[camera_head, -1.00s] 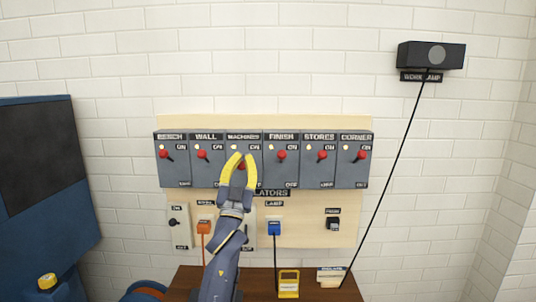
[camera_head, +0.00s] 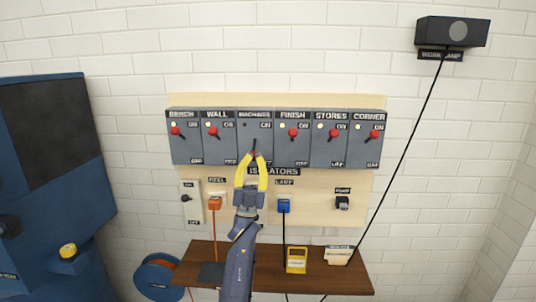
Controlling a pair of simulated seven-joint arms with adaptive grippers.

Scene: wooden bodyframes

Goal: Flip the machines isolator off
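The machines isolator (camera_head: 248,134) is the third grey box in the row on the wall. Its indicator looks dark, while its neighbours' indicators look pale yellow. Its dark lever slants down from the middle of the box, with a bit of red knob at my fingertips. My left gripper (camera_head: 255,157), with yellow fingers, is at the lower edge of this box. Its fingertips converge around the knob, with a small gap between them. Whether they grip it or only touch it I cannot tell. My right gripper is not in view.
Bench (camera_head: 184,136), wall (camera_head: 221,137), finish (camera_head: 294,138), stores (camera_head: 331,139) and corner (camera_head: 369,140) isolators sit close beside it, red knobs up. Below are a reel plug (camera_head: 214,203), lamp plug (camera_head: 284,206) and wooden shelf (camera_head: 335,279). A work lamp cord (camera_head: 398,157) hangs at right.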

